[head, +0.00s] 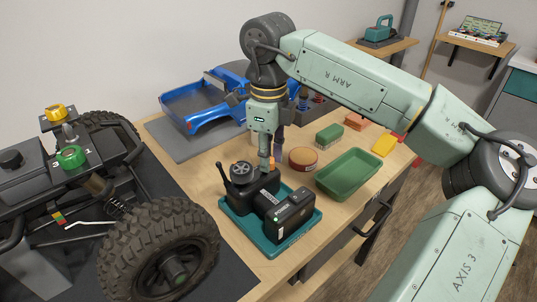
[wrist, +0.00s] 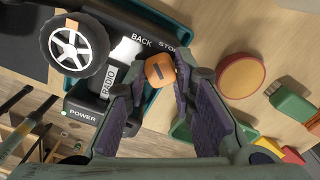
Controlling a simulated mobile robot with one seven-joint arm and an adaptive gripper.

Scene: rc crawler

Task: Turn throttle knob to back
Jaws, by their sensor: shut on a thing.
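The throttle knob (wrist: 159,68) is orange with a dark bar mark on its face; it sits at the edge of the black radio (wrist: 125,50) in the wrist view. The words BACK and STOP are printed beside it. My gripper (wrist: 160,76) has its two purple-padded fingers on either side of the knob, shut on it. In the head view my gripper (head: 265,163) reaches down to the back of the radio (head: 288,208), which stands in a teal tray (head: 272,251). There the fingers mostly hide the knob. Which label the bar points to, I cannot tell.
A wheel (wrist: 73,45) with white spokes sits on the radio. A round brown tin (head: 303,157), green tray (head: 349,174) and green-and-tan block (head: 329,136) are right of my gripper. A blue truck body (head: 203,105) is behind; the crawler's tyre (head: 160,250) is at left.

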